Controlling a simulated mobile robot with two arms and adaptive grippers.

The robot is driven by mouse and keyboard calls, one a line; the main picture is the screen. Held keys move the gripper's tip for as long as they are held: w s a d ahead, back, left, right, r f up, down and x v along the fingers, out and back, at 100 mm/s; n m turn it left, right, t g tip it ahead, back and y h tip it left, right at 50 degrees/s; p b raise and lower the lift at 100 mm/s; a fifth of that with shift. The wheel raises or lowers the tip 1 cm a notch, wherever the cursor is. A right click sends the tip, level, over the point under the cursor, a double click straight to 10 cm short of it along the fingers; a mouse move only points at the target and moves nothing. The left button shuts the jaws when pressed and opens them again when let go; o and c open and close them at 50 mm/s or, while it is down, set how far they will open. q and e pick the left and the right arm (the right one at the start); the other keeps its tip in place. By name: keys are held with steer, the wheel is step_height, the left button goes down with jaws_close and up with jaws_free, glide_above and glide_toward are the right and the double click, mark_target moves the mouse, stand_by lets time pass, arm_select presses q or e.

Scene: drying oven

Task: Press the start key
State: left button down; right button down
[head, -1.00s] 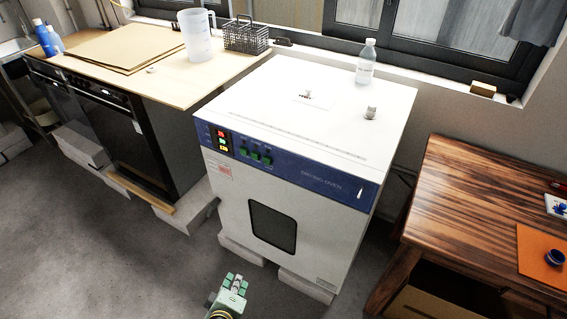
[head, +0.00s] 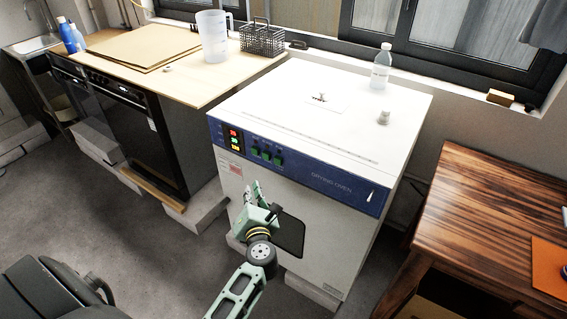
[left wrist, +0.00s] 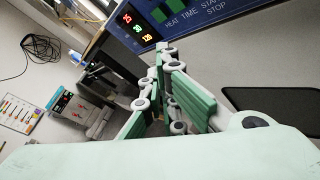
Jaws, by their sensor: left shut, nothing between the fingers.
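The white drying oven (head: 318,120) stands on blocks in the middle of the head view. Its blue control panel (head: 330,178) carries lit number displays (head: 234,140) and a row of green keys (head: 266,154). In the left wrist view the panel (left wrist: 215,12) shows at the top, with labels reading HEAT, TIME, START and STOP beneath the green keys (left wrist: 185,8). My left gripper (head: 256,190) is shut and empty, in front of the oven below the keys. In the left wrist view its fingers (left wrist: 160,75) point toward the panel's lower edge. The right gripper is not in view.
A wooden table (head: 490,205) is at the right. A counter with a pitcher (head: 212,38) and a wire basket (head: 262,40) is at the left. Open floor lies in front.

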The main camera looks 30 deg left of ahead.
mark_target(278, 161)
arm_select(q)
steer(key=w+b, duration=0.3)
steer(key=w, duration=0.6)
steer(key=shift+d, duration=0.35)
steer(key=shift+s, duration=0.1)
stand_by(0.4)
stand_by(0.8)
steer(key=shift+w, duration=0.45)
